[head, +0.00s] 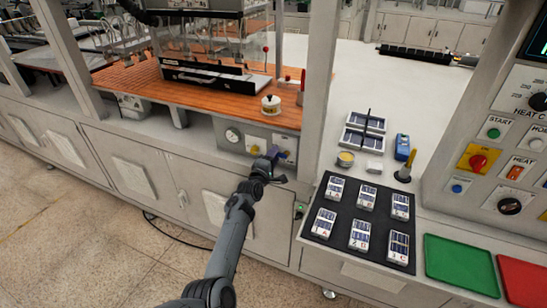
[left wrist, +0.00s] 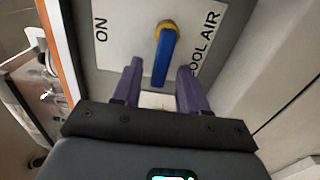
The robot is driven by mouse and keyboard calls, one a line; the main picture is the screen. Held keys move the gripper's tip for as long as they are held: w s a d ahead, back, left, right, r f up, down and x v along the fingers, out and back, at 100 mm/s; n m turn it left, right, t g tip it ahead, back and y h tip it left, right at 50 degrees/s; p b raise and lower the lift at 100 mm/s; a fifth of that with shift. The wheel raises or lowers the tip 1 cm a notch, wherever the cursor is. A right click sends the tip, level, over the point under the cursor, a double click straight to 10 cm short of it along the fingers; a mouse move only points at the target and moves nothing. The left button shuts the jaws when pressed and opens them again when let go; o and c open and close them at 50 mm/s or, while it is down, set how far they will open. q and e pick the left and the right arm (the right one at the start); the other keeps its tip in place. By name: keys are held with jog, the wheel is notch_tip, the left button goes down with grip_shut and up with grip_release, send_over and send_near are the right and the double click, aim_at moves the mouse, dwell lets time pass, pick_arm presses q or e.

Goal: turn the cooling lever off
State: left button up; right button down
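The cooling lever (left wrist: 164,52) has a blue handle on a yellow hub. It is mounted on a pale panel plate (left wrist: 127,28) marked "ON" at the left and "COOL AIR" at the right, as the left wrist view shows. My left gripper (left wrist: 158,72) is open, with its two purple fingers apart. The lever's free end shows in the gap between the fingers; I cannot tell whether they touch it. In the head view my left gripper (head: 277,156) is at the front panel below the wooden bench, and it hides most of the lever. My right gripper is not in view.
A round gauge (head: 233,135) sits on the same front panel, left of my gripper. The wooden bench top (head: 200,100) lies above, with a white pot (head: 270,104) near its edge. A grey post (head: 318,90) and a black mat (head: 345,222) with several small packs are to the right.

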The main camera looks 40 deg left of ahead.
pick_arm(q)
jog(key=p+v, duration=0.2)
jog(key=v, duration=0.9)
jog(key=shift+w, duration=0.1)
dwell(0.4)
